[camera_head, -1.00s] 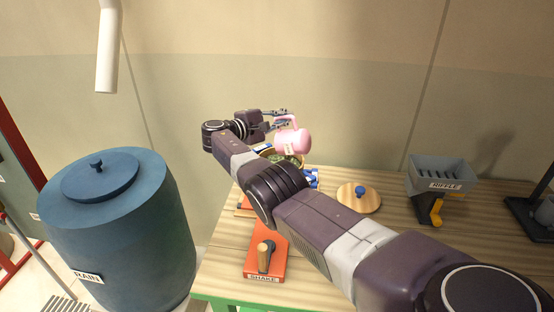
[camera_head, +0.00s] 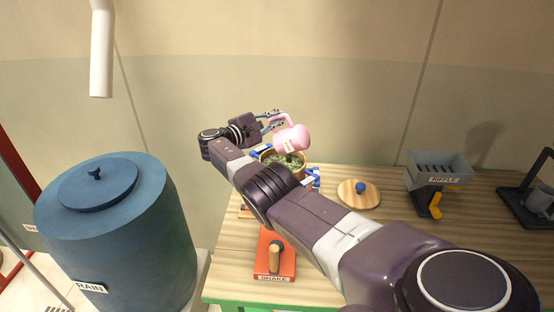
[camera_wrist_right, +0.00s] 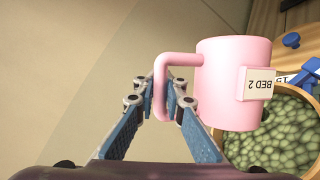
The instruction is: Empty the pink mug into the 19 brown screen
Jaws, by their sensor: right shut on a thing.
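The pink mug (camera_head: 292,139) is held tilted over a round, brown-rimmed screen (camera_head: 302,170). In the right wrist view the mug (camera_wrist_right: 222,60) shows a white "BED 2" label. My right gripper (camera_head: 272,119) is shut on the mug's handle; its blue-padded fingers (camera_wrist_right: 168,98) also show in the wrist view. The mug's inside is hidden. Green beans cover the screen's floor, inside its rim (camera_wrist_right: 297,92) at lower right of the wrist view. A tag by the rim is partly hidden, and I cannot read its number surely. My left gripper is not in view.
A wooden lid with a blue knob (camera_head: 360,187) and a grey riffle box (camera_head: 439,168) stand right on the table. An orange shake base (camera_head: 275,262) is in front. A blue rain barrel (camera_head: 115,235) is at left. A white pipe (camera_head: 102,50) hangs above it.

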